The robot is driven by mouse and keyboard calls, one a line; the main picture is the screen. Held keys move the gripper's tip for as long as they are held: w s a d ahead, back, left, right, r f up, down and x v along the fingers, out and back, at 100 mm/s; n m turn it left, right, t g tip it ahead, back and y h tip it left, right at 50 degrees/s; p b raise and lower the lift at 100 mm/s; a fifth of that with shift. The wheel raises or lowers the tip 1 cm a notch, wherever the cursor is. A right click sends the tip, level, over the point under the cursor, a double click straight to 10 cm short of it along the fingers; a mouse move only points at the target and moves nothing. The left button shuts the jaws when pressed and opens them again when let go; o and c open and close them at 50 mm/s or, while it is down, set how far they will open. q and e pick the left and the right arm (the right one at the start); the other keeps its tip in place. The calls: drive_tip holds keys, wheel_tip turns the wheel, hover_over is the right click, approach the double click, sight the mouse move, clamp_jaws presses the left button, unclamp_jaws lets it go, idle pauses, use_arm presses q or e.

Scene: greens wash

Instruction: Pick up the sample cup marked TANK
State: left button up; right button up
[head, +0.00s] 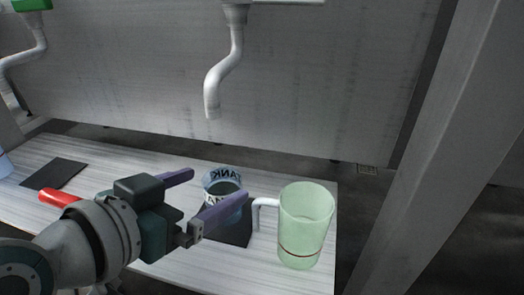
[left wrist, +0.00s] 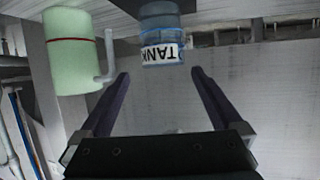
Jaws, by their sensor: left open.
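The sample cup (head: 219,183) is a small clear bluish cup with a white band lettered TANK. It stands on a dark square pad (head: 237,232) on the light table, partly hidden by my gripper's finger. My left gripper (head: 207,193) is open, its two purple fingers pointing toward the cup. In the left wrist view the cup (left wrist: 160,35) appears upside down, beyond the fingertips and between their lines. The fingers do not appear to touch it. My right gripper is not in view.
A pale green jug (head: 305,225) with a red line and a side handle stands close to the right of the cup. A red object (head: 59,197) and another dark pad (head: 54,173) lie at the left. White pipes (head: 222,75) hang behind the table.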

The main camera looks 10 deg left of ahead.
sight(232, 177)
use_arm(q)
drive_tip(key=w+f, duration=0.1)
drive_tip(key=w+b, duration=0.1)
drive_tip(key=w+f, duration=0.1)
drive_tip(key=w, duration=0.1)
drive_tip(key=shift+d+f, duration=0.2)
drive_tip(key=shift+f, duration=0.15)
drive_tip(key=shift+w+d+f, duration=0.1)
drive_tip(key=shift+w+d, duration=0.05)
drive_tip(key=shift+w, duration=0.1)
drive_tip(key=c, duration=1.4)
drive_tip(key=shift+c, duration=0.4)
drive_tip(key=shift+s+r, duration=0.1)
drive_tip(key=shift+r, duration=0.1)
